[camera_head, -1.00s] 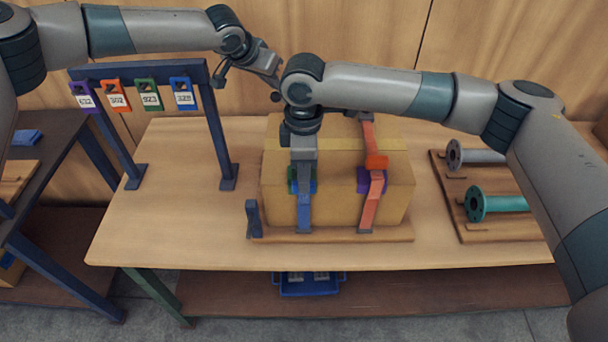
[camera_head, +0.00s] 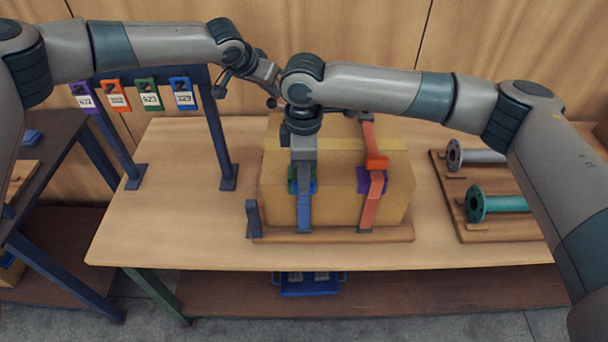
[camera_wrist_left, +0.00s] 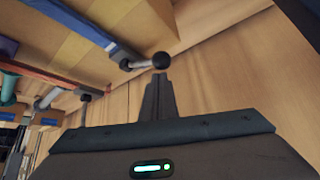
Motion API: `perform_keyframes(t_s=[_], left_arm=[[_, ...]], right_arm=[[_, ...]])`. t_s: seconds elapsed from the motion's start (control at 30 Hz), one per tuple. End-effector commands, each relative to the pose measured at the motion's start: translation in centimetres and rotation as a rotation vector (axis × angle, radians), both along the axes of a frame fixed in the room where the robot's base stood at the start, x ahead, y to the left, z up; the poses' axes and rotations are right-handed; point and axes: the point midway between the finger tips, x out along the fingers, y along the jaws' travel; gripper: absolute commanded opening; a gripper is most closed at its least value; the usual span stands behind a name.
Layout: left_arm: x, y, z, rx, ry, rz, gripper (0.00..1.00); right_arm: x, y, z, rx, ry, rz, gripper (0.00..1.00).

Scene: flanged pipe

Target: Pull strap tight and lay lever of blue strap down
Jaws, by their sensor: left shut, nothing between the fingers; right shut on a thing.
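The blue strap (camera_head: 304,217) runs down the front of a cardboard box (camera_head: 338,190). In the left wrist view the strap (camera_wrist_left: 75,20) crosses the box's top to a short grey lever with a black ball knob (camera_wrist_left: 162,60). My left gripper (camera_head: 276,93) is behind the box, shut and empty. Its closed fingertips (camera_wrist_left: 159,77) appear right at the knob; contact is unclear. My right gripper (camera_head: 303,180) points down at the box front, shut on the blue strap, beside a green piece (camera_head: 291,181). My right arm hides much of the strap's upper run.
An orange strap (camera_head: 370,205) with a purple piece (camera_head: 361,180) lies to the right on the box. A tag rack (camera_head: 222,140) stands left. Flanged pipes (camera_head: 500,203) lie on a board at right. The table's front left is clear.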

Motion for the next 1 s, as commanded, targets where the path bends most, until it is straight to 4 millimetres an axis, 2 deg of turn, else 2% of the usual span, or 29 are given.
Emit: perform_keyframes(t_s=[0.37, 1.0], left_arm=[[0.0, 0.0, -0.2, 0.0, -0.001, 0.0, 0.0], [0.0, 0.0, 3.8, 0.0, -0.001, 0.0, 0.0]], right_arm=[[-0.1, 0.1, 0.1, 0.002, 0.002, 0.003, 0.06], [-0.1, 0.1, 0.1, 0.002, 0.003, 0.003, 0.06]])
